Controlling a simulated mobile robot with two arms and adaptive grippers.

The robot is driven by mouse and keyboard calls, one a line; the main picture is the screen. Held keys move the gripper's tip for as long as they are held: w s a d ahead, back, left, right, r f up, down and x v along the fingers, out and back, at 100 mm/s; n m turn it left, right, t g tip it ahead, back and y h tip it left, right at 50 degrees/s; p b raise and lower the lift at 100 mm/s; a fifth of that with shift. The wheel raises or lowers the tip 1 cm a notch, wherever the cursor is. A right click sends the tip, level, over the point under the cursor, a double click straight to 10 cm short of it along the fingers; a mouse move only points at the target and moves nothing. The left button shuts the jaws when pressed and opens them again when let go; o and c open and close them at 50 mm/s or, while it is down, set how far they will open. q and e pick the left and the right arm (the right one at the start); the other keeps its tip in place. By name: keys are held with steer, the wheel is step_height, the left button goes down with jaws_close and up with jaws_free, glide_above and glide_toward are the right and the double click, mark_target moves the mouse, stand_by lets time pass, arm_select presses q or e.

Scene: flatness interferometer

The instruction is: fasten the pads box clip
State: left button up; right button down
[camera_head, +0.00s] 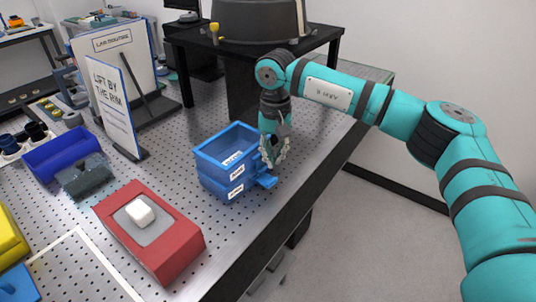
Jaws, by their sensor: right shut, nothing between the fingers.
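The blue pads box (222,173) stands on the perforated table near its right edge, with small white labels on its front. Its top is open to view. A blue tab that looks like the clip (265,181) sticks out at its right side. My right gripper (270,163) points down at the box's right side, just above the tab. Its fingers are shut and empty. I cannot tell whether they touch the box or the tab. My left gripper is not in view.
A red block with a grey top and white piece (178,252) lies in front of the box. Signs (112,100) stand behind. The table's edge drops off at right.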

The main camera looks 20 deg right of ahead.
step_height(320, 180, up, 6)
steer(key=p, duration=0.3)
steer(key=shift+r, duration=0.15)
stand_by(0.5)
